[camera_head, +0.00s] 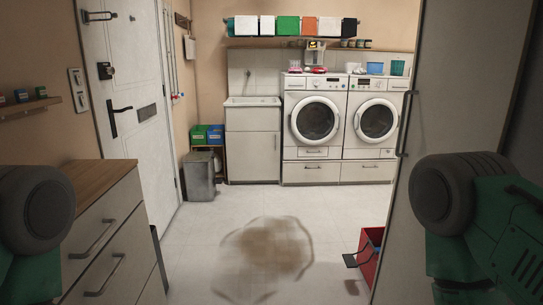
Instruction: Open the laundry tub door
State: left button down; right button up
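The laundry tub (253,101) is a white sink cabinet against the back wall, left of the two washing machines. Its door (252,157) is a flat pale panel below the basin and looks shut. A small handle (276,142) seems to sit near the door's right edge. It is small at this distance. The tub is across the room from me. Dark rounded and green parts of my own body show at the lower left and lower right. Neither of my grippers is in view.
Pale tiled floor (215,215) lies open ahead, with a blurred brownish patch (265,250). A grey bin (200,178) stands left of the tub. A drawer cabinet (110,235) is near left. A tall cabinet (455,90) and a red box (368,255) are at right.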

aim_at(252, 155)
jog(key=i+z, duration=0.15)
jog(key=i, duration=4.65)
jog(key=i+z, duration=0.15)
jog(key=i, duration=0.75)
jog(key=i+j+z, duration=0.15)
jog(key=i, duration=0.75)
jog(key=i+j+z, duration=0.15)
jog(key=i+l, duration=0.05)
